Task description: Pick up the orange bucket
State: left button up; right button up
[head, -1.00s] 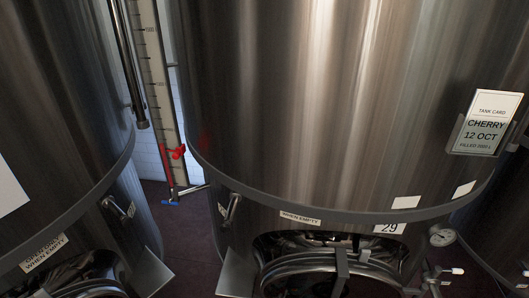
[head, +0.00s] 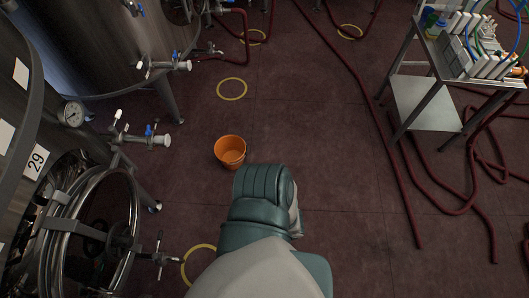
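The orange bucket (head: 230,151) stands upright on the dark red floor, left of the middle in the head view. Its open top faces up and it looks empty inside. A teal and grey part of my own body comes up from the bottom edge, close to the bucket's lower right in the picture. No gripper fingers show in the head view, so neither gripper is seen at the bucket.
Steel tank 29 (head: 14,110) with valves (head: 150,138) and a round hatch stands at the left. A metal cart (head: 428,104) with bottles and boxes stands at the upper right. Red hoses (head: 400,185) lie on the floor. Yellow rings (head: 231,89) mark the floor. Floor right of the bucket is clear.

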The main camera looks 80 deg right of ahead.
aim_at(229, 149)
jog(key=z, duration=3.35)
jog(key=i+z, duration=0.1)
jog(key=z, duration=0.95)
jog(key=j+z, duration=0.1)
jog(key=z, duration=0.9)
jog(key=j+z, duration=0.15)
jog(key=z, duration=0.4)
jog(key=j+z, duration=0.1)
jog(key=z, duration=0.85)
jog(key=j+z, duration=0.1)
jog(key=z, duration=0.75)
jog(key=j+z, duration=0.1)
jog(key=z, duration=0.35)
jog(key=k+z, duration=0.3)
jog(key=k+u, duration=0.2)
jog(key=u, duration=0.25)
jog(key=k+u, duration=0.15)
jog(key=u, duration=0.3)
jog(key=k+u, duration=0.1)
jog(key=u, duration=0.35)
jog(key=k+u, duration=0.1)
jog(key=u, duration=0.4)
jog(key=k+u, duration=0.1)
jog(key=u, duration=0.35)
jog(key=j+u, duration=0.1)
jog(key=u, duration=0.35)
jog(key=k+j+u, duration=0.15)
jog(key=u, duration=0.35)
